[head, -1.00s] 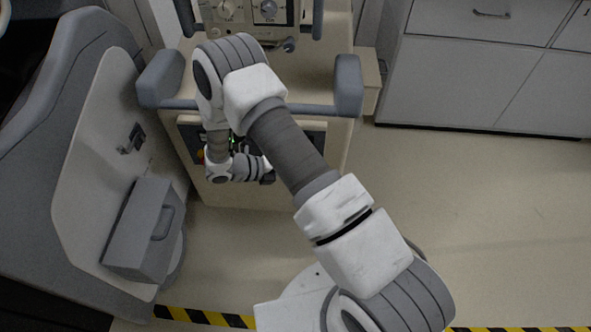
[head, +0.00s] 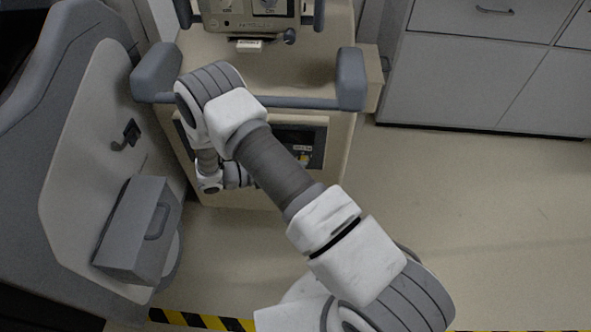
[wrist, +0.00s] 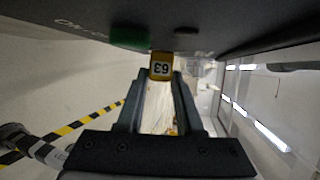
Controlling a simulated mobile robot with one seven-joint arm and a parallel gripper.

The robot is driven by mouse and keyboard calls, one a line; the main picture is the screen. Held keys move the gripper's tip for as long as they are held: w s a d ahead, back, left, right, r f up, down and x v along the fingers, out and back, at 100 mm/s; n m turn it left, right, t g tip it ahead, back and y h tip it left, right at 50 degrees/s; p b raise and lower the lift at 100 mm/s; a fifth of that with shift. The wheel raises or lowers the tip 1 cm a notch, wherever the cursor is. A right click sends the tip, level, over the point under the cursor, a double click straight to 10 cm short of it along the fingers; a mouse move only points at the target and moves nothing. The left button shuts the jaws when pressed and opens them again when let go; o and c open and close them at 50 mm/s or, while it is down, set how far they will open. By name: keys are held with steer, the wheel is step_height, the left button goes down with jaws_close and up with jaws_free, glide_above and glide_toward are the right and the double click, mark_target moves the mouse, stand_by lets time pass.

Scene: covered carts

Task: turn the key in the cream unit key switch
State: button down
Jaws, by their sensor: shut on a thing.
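The cream unit (head: 300,72) stands at the upper middle of the head view, with a dark panel (head: 318,150) on its front. My arm covers the left part of this panel. In the wrist view my gripper (wrist: 160,78) is shut on a yellow piece with dark digits, which looks like the head of the key (wrist: 161,67). The key is right at the dark panel face (wrist: 225,28), and its turn angle is hard to tell. The key switch itself is hidden. In the head view the gripper's fingers are hidden behind my arm.
A grey bar with padded ends (head: 350,80) crosses the cream unit above the panel. A grey cart with a box (head: 135,230) stands close on the left. Grey drawers (head: 470,80) are at the upper right. The floor on the right is clear.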

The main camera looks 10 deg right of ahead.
steer(key=shift+w+r, duration=0.1)
steer(key=shift+w, duration=0.35)
steer(key=shift+d+f+n+h+b, duration=0.2)
steer(key=shift+n+h+b, duration=0.2)
steer(key=shift+h+b, duration=0.8)
steer(key=shift+c, duration=2.4)
jaws_free()
steer(key=shift+s+a, duration=0.1)
